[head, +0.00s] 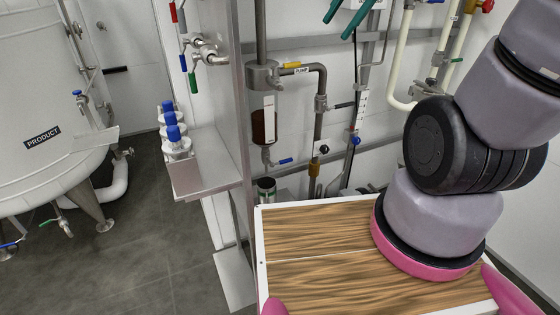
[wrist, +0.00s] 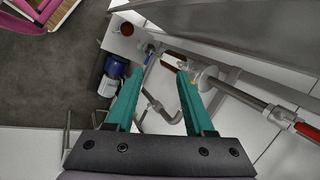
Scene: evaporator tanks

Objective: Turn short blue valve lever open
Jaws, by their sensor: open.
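A short blue lever (head: 286,161) sits on a small valve at the lower end of the brown sight glass (head: 264,127) in the head view. In the wrist view a small blue lever (wrist: 147,58) shows between and just beyond my fingertips; I cannot tell whether it is the same one. My gripper (wrist: 160,73) has teal fingers spread apart with nothing between them. In the head view its fingertips (head: 335,30) show at the top, above the sight glass and pipework. Most of my gripper is out of frame there.
A yellow lever (head: 291,66) is on the PUMP pipe (head: 320,85). A blue knob (head: 355,140) is to the right. A steel shelf (head: 205,181) holds blue-capped bottles. A tank marked PRODUCT (head: 50,120) stands at left. Grey floor (head: 140,230) is clear between tank and shelf.

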